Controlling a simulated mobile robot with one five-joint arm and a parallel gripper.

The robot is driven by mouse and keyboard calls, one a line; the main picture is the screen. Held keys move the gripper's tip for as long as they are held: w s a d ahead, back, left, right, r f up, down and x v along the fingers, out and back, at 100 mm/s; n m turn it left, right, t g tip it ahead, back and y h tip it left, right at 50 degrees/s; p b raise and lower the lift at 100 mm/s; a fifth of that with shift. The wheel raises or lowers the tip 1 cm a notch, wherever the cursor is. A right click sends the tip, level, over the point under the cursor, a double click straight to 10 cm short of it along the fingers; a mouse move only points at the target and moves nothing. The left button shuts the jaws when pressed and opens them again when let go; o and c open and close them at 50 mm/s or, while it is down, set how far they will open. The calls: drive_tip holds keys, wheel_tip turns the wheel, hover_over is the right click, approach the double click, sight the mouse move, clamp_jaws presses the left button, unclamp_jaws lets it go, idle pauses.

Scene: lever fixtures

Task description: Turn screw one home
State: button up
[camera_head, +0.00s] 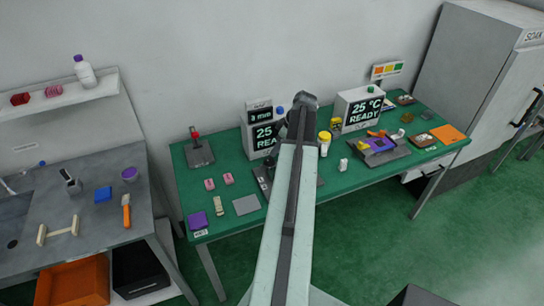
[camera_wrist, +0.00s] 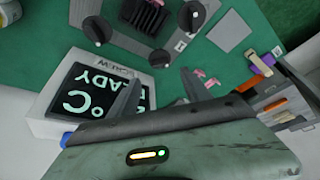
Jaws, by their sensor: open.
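A grey fixture plate (camera_wrist: 125,38) at the top of the wrist view carries a dark ribbed block and several round black knobs. One knob (camera_wrist: 160,58) is nearest my gripper, another (camera_wrist: 192,14) is at the top, and a third (camera_wrist: 97,30) is at the left. A small tag (camera_wrist: 180,45), seemingly marked 1, lies between the first two; I cannot tell which it names. My gripper (camera_wrist: 158,93) is open, with its fingers apart, empty and short of the knobs. In the head view my arm hides most of the fixture (camera_head: 262,178).
A display box (camera_wrist: 95,100) reading READY stands close to my left finger in the wrist view. Pink blocks (camera_wrist: 205,80) and a light grey square (camera_wrist: 230,30) lie on the green table (camera_head: 345,195). A lever fixture (camera_head: 199,152) stands at its left end.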

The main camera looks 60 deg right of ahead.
sight(270, 159)
drive_tip(key=b+x, duration=0.7)
drive_tip(key=x, duration=0.1)
drive_tip(key=shift+s+f, duration=0.1)
